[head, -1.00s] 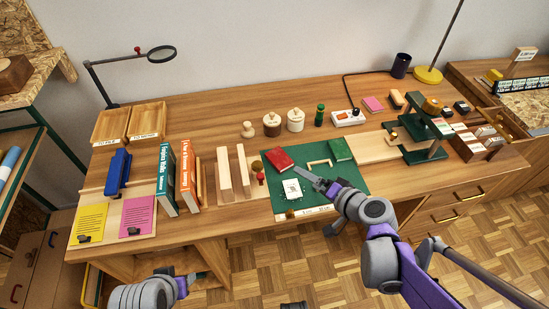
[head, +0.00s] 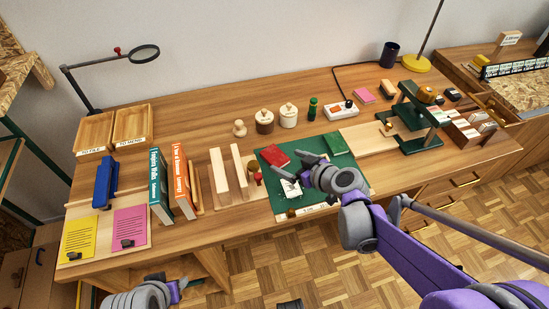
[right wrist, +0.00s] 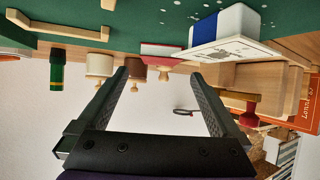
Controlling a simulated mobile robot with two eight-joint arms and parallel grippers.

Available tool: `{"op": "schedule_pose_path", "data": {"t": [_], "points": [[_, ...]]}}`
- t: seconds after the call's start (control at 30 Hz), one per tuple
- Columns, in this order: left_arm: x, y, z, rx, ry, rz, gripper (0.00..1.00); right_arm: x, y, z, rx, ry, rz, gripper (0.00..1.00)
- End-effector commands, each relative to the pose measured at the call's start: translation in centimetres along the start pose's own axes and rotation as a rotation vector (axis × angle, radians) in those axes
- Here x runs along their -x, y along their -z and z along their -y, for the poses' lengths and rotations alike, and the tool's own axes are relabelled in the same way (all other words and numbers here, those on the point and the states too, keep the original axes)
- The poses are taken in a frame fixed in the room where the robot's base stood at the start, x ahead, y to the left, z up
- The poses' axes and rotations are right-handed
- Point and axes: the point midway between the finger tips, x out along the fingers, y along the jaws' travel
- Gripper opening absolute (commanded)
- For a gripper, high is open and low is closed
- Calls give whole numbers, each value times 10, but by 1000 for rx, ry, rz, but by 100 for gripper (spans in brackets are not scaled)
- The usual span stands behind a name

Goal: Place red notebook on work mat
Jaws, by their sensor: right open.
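The red notebook (head: 274,156) lies on the green work mat (head: 356,178), near its far left corner. In the right wrist view, which is upside down, a thin red edge (right wrist: 162,50) shows beyond the fingers, partly behind a white block with a blue band (right wrist: 222,33). My right gripper (head: 287,163) is open with its fingers spread, just above the mat and close to the notebook's near side. Nothing is between its fingers. My left gripper (head: 180,287) is low at the bottom left, off the table; its jaws are too small to judge.
A white card-like object (head: 290,188) lies on the mat by the right gripper. Upright wooden boards (head: 219,170) stand left of the mat. Lidded jars (head: 264,121) stand behind it.

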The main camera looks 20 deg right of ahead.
Motion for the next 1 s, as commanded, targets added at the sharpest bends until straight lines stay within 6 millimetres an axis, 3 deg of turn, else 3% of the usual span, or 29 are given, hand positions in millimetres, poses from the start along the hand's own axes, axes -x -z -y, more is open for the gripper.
{"op": "schedule_pose_path", "data": {"t": [0.33,0.67,1.0], "points": [[-16,-6,0,0,0,6,50,-46,-4,0,0,1,0,100],[-16,-6,0,0,0,6,50,-52,-3,0,-1,0,0,100],[-16,-6,0,0,0,6,50,-52,-3,0,-1,0,0,39]]}}
